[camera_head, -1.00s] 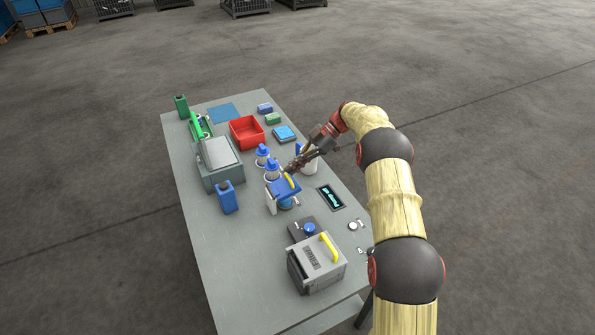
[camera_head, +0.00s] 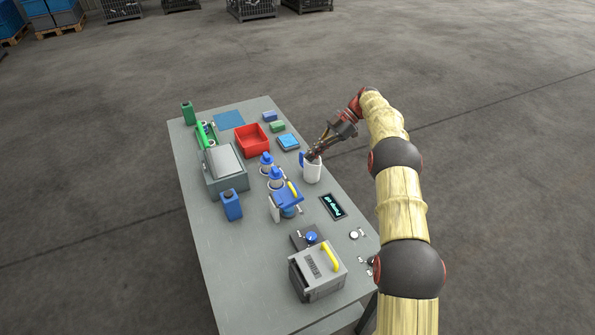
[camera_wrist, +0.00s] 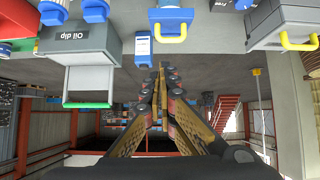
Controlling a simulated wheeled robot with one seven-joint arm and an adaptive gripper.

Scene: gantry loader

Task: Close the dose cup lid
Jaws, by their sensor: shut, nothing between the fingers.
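The dose cup lid (camera_head: 284,201) is a blue plate with a yellow handle. It lies above a round blue-white cup, beside a pale upright bracket. It looks slightly tilted, and I cannot tell whether it sits fully down. What looks like the same blue part with its yellow handle shows at the top of the wrist view (camera_wrist: 170,17). My gripper (camera_head: 311,156) is shut and empty, behind and right of the lid and apart from it. Its tips overlap the top of a white mug (camera_head: 312,174) in the head view; I cannot tell whether they touch.
A grey box with a yellow handle (camera_head: 316,272) stands in front. Two blue-capped containers (camera_head: 266,165) stand behind the lid, a blue bottle (camera_head: 231,206) to its left. A dark display (camera_head: 333,206) lies right. A red bin (camera_head: 252,138) is farther back. The left front table is bare.

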